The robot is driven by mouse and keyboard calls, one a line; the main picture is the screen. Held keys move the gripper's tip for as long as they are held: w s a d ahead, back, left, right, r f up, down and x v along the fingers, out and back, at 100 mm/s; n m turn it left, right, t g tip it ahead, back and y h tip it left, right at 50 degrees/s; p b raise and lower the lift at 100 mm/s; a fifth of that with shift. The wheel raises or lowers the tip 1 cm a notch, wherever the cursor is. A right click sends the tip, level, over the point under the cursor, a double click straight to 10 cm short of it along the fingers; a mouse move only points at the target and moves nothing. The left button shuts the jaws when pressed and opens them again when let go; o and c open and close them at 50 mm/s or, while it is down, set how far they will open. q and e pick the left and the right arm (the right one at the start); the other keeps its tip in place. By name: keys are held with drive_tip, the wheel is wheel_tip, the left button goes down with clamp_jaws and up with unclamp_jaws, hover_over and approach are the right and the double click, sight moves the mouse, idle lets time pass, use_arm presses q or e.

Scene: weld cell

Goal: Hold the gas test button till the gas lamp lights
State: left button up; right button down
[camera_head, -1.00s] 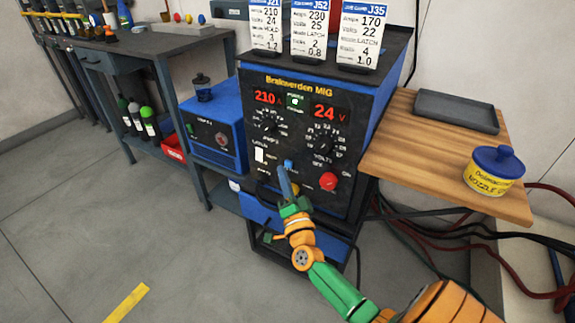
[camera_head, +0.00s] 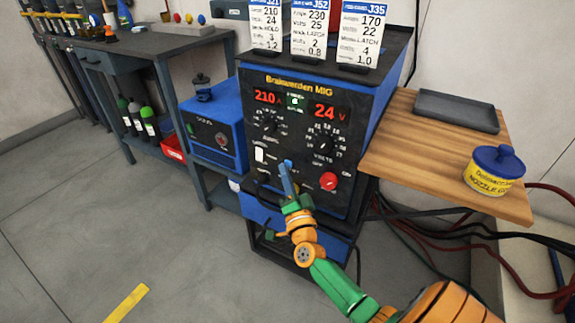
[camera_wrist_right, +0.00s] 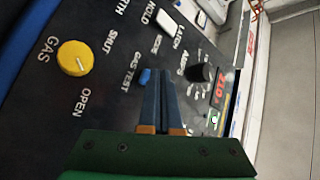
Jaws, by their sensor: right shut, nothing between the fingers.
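The blue gas test button (camera_wrist_right: 146,76) is on the black front panel of the welder (camera_head: 258,205), by the printed words GAS TEST. It also shows in the head view (camera_head: 288,162). My right gripper (camera_head: 285,169) is shut and empty, with its fingers pointing at the panel by the button. In the wrist view the narrow fingers (camera_wrist_right: 160,57) lie just right of the button; I cannot tell whether they touch it. The yellow GAS knob (camera_wrist_right: 76,58) is left of the button. A green lamp (camera_head: 295,100) glows between the displays; I cannot make out a gas lamp. My left gripper is not in view.
A red knob (camera_head: 328,181) sits right of the fingers, and a white switch (camera_head: 259,154) to their left. A wooden shelf (camera_head: 410,165) with a grey tray (camera_head: 448,107) and a yellow tub (camera_head: 495,172) is at the right. The floor at the left is clear.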

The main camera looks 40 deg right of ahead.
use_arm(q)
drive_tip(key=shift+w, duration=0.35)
use_arm(e)
drive_tip(key=shift+d, duration=0.2)
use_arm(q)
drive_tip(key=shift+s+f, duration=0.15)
use_arm(e)
drive_tip(key=shift+w+d, duration=0.15)
drive_tip(key=shift+d, duration=0.05)
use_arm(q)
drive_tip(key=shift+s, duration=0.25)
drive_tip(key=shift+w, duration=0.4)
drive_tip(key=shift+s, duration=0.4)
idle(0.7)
use_arm(e)
drive_tip(key=shift+a, duration=0.1)
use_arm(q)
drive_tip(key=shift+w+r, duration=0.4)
use_arm(e)
drive_tip(key=shift+s+a, duration=0.35)
drive_tip(key=shift+a, duration=0.35)
